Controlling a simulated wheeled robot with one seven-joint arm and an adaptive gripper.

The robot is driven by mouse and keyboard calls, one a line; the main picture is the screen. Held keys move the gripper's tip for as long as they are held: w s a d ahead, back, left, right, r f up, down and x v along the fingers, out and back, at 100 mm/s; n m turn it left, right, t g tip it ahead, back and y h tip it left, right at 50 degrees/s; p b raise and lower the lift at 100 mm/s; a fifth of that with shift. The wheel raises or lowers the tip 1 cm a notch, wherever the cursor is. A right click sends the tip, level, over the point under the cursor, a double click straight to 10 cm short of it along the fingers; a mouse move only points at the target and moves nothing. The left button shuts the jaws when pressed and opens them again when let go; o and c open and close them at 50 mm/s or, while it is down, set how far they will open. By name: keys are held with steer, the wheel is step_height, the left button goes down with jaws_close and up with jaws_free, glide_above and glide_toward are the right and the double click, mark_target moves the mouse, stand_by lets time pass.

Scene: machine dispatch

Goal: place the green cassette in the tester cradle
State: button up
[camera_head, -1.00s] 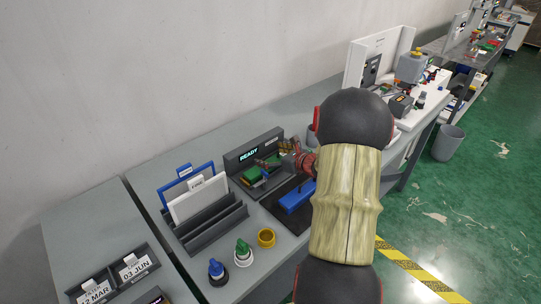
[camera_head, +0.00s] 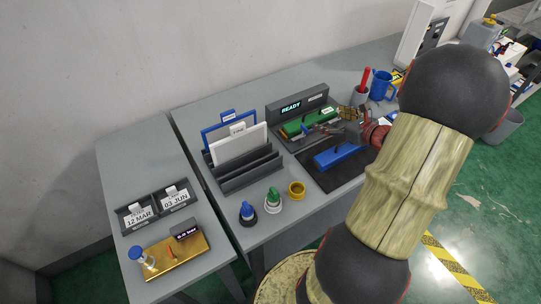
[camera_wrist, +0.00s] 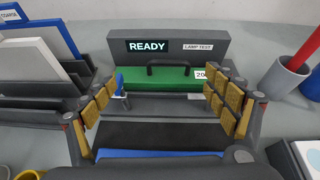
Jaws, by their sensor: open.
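The green cassette (camera_wrist: 165,78), with a black handle and a white label, lies in the tester cradle (camera_wrist: 135,104) below the READY panel. In the head view the green cassette (camera_head: 296,128) lies along the foot of the tester's display (camera_head: 285,108). My gripper (camera_wrist: 163,88) is open, with its padded fingers spread left and right in front of the cassette. Nothing is held between them, and the handle looks free. In the head view my gripper (camera_head: 328,129) is over the front of the cradle, partly hidden by my arm.
A blue cassette (camera_head: 341,157) lies on a dark mat (camera_head: 320,176) in front of the tester. A small blue lever (camera_wrist: 119,84) stands at the cradle's left front. A rack (camera_head: 250,172) with panels is left; a cup with a red-handled tool (camera_wrist: 285,78) is right.

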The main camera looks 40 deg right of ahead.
steer(key=w+a+r+n+g+y, duration=0.1)
steer(key=a+r+n+g+y, duration=0.25)
steer(key=a+n, duration=0.9)
steer(key=w+a+r+n+g+y, duration=0.1)
steer(key=a+r+n+g+y, duration=0.4)
steer(key=a, duration=1.4)
steer(key=s+a+r+n+h, duration=0.2)
steer(key=s+n, duration=0.4)
steer(key=n, duration=0.3)
steer(key=s+a+r+n+h, duration=0.2)
steer(key=s+a+n+h, duration=0.3)
steer(key=n, duration=0.5)
steer(key=shift+s+a+r+t, duration=0.35)
steer(key=shift+s+a+r, duration=0.05)
steer(key=shift+s+a, duration=0.75)
steer(key=shift+d+h, duration=0.2)
steer(key=shift+h, duration=0.05)
